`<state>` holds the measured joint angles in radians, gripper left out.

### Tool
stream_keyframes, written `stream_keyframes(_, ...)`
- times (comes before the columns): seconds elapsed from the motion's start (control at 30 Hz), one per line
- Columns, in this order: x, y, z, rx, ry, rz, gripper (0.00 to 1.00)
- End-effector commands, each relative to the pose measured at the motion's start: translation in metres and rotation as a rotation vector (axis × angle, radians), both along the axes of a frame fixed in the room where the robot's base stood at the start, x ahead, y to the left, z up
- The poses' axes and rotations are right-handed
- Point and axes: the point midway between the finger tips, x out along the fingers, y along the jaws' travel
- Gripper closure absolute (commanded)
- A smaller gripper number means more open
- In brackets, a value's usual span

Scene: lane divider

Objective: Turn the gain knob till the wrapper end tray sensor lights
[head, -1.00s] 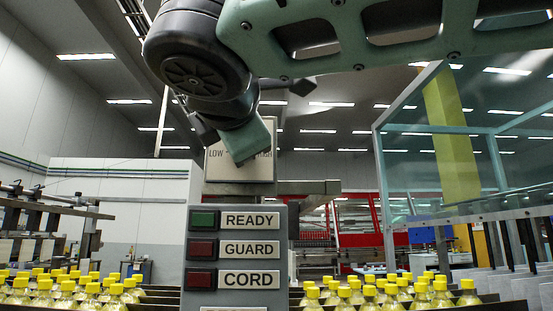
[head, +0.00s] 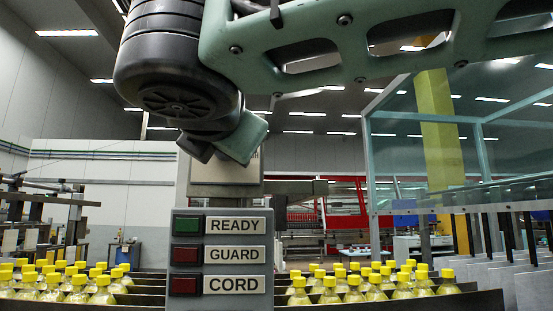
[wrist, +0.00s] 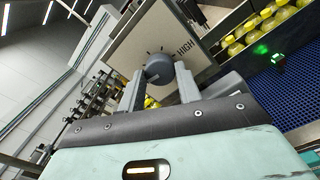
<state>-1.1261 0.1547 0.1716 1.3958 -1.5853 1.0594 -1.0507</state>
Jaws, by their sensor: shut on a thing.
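The gain knob (wrist: 159,68) is a dark round knob on a pale plate (wrist: 128,45) in the wrist view. Dial marks ring it and the word HIGH is printed to its right. My gripper (wrist: 161,82) has one finger on each side of the knob and is shut on it. In the head view my wrist covers the knob and most of its plate (head: 226,172). In the wrist view a small sensor (wrist: 278,58) stands by the bottles, with a green glow beside it; I cannot tell which tray it serves.
A grey panel (head: 222,297) below carries READY, GUARD and CORD labels; READY has a green lamp, the others dark red. Yellow-capped bottles (head: 358,284) stand in lanes on both sides. A clear guard (head: 410,135) stands at right. A blue mesh belt (wrist: 285,92) shows in the wrist view.

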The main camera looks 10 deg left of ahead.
Motion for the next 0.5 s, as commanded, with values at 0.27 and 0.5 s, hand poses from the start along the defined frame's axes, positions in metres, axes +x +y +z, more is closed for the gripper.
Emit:
stream_keyframes(0.27,-0.0004,0.0010,-0.0030,-0.003,0.004,0.002,0.89)
stream_keyframes(0.5,-0.0003,0.0008,-0.0021,-0.002,0.003,0.001,0.44)
